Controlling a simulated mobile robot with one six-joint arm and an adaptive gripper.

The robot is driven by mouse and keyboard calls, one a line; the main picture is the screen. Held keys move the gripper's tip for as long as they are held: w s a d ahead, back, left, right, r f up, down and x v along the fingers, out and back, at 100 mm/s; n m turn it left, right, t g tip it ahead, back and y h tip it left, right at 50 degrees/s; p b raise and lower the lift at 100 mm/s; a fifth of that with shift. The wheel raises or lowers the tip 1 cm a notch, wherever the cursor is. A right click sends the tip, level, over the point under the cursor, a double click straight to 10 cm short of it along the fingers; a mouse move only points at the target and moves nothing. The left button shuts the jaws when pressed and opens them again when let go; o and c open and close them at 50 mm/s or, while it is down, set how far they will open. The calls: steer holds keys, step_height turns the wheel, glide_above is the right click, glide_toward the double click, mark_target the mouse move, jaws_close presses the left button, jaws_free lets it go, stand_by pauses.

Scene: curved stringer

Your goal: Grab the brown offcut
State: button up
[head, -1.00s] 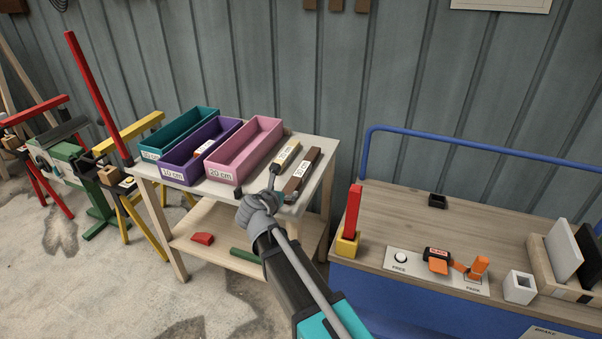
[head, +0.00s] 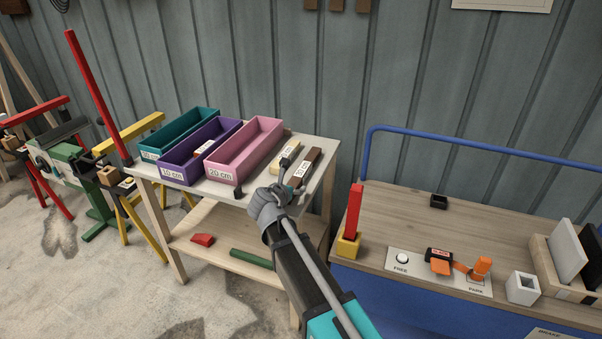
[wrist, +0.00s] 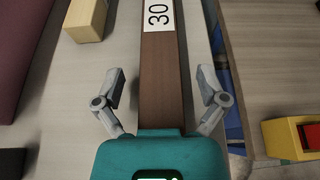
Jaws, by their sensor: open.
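The brown offcut (head: 312,164) is a long dark brown bar with a white label reading 30. It lies on the right side of the small table's top (head: 217,189). In the wrist view the brown offcut (wrist: 165,75) runs up the middle of the picture. My gripper (wrist: 161,88) is open, with one finger on each side of the bar and a gap to it on both sides. In the head view my gripper (head: 284,180) is over the table's front right part and hides the bar's near end.
A pale yellow offcut (head: 284,153) lies left of the brown one. Pink (head: 222,176), purple (head: 176,177) and teal (head: 190,123) bins stand further left. A small black block (head: 238,191) sits at the front edge. The blue-railed bench (head: 400,215) stands right, with a yellow holder (head: 347,245).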

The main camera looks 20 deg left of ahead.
jaws_close()
stand_by(0.3)
steer(key=shift+r, duration=0.15)
step_height(320, 180, up, 3)
steer(key=p, duration=0.3)
steer(key=s+d+r+p, duration=0.1)
steer(key=s+r+p, duration=0.8)
steer(key=s, duration=0.5)
steer(key=shift+d+r+p, duration=0.25)
steer(key=shift+r+p, duration=0.1)
steer(key=shift+p, duration=0.15)
